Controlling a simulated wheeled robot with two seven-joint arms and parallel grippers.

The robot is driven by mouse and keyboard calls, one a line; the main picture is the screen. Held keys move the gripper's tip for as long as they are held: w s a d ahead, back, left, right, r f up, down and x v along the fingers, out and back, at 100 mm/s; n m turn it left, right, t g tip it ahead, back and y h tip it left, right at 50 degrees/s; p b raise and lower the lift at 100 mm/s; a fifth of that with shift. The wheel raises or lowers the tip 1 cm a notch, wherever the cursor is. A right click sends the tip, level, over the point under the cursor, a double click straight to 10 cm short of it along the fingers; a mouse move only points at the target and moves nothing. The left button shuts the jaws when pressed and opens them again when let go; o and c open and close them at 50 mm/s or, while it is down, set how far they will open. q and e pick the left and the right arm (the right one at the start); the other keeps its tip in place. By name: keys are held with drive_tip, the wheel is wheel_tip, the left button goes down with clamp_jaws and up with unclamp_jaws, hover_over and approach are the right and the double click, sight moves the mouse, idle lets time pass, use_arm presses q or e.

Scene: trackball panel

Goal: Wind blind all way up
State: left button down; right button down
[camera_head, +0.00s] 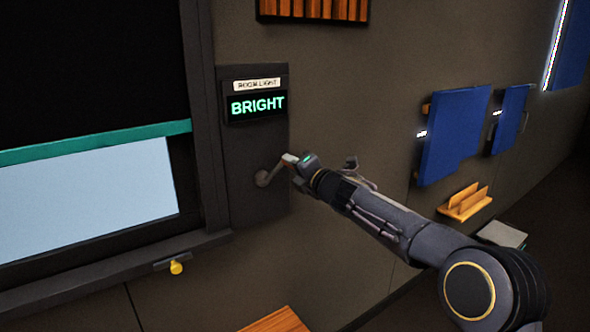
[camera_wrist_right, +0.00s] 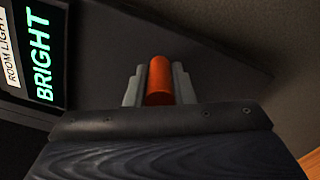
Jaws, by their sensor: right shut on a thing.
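The dark blind (camera_head: 85,65) covers the upper part of the window at the left. Its teal bottom rail (camera_head: 95,141) hangs slightly tilted in the picture, with the pale pane (camera_head: 85,195) bare below it. A crank (camera_head: 263,178) sits on the dark panel right of the window. My right gripper (camera_head: 290,160) is at the outer end of the crank. In the right wrist view the orange-red crank knob (camera_wrist_right: 160,80) lies between the two grey fingers, and the gripper is shut on it. My left gripper is not in view.
A display (camera_head: 257,106) above the crank reads BRIGHT under a ROOM LIGHT label. A yellow knob (camera_head: 176,267) hangs below the sill. Blue panels (camera_head: 453,135) and a wooden holder (camera_head: 465,203) are on the wall at the right. The wall around the crank is clear.

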drive_tip(key=shift+a+r+n, duration=0.15)
drive_tip(key=shift+n, duration=0.15)
drive_tip(key=shift+s, duration=0.1)
drive_tip(key=c, duration=1.3)
unclamp_jaws()
drive_tip(key=shift+o, duration=0.2)
drive_tip(key=shift+s+d+b, duration=0.35)
drive_tip(key=shift+s+b, duration=0.05)
drive_tip(key=b+v, duration=0.2)
drive_tip(key=v, duration=0.4)
drive_tip(key=shift+s+d, duration=0.2)
drive_tip(key=shift+s, duration=0.15)
